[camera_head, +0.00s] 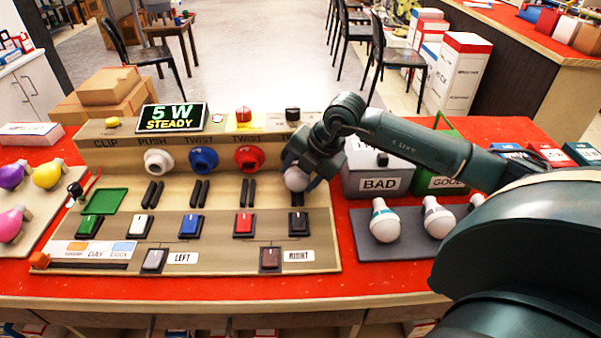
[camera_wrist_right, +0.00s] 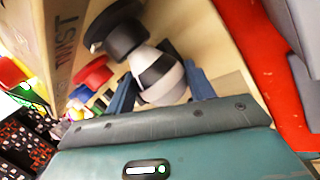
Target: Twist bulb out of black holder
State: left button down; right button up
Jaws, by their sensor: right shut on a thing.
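My right gripper (camera_head: 299,172) is shut on a white bulb (camera_head: 296,180) at the right end of the test panel. In the right wrist view, the bulb (camera_wrist_right: 166,84) has a dark band and lies between the two blue fingers of the gripper (camera_wrist_right: 160,78). The black holder (camera_wrist_right: 122,38) sits on the sloped panel face, and the bulb's neck end is at its mouth. I cannot tell how far the neck is inside. The head view hides the black holder behind my gripper. My left gripper is not in view.
White, blue (camera_head: 203,159) and red (camera_head: 249,157) holders line the panel (camera_head: 120,138). Its display (camera_head: 172,117) reads "5 W STEADY". To the right stand a BAD bin (camera_head: 379,184), a GOOD bin (camera_head: 437,184) and bulbs on a grey mat (camera_head: 371,251). Coloured bulbs lie at left.

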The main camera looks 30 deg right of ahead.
jog(key=shift+a+g+h+p, duration=0.1)
jog(key=shift+g+h+p, duration=0.7)
jog(key=shift+p, duration=0.4)
dwell(1.0)
dwell(0.4)
jog(key=shift+h+p, duration=0.5)
jog(key=shift+w+a+n+g+h+p, duration=0.1)
jog(key=shift+a+n+g+h+p, duration=0.15)
jog(key=shift+g+h+p, duration=0.55)
dwell(1.2)
jog(key=shift+s+a+p, duration=0.2)
jog(key=shift+s+a, duration=0.25)
jog(key=shift+s, duration=0.35)
jog(key=shift+s+a+p, duration=0.2)
jog(key=shift+s+a, duration=0.25)
jog(key=shift+s, duration=0.3)
jog(key=shift+r, duration=0.1)
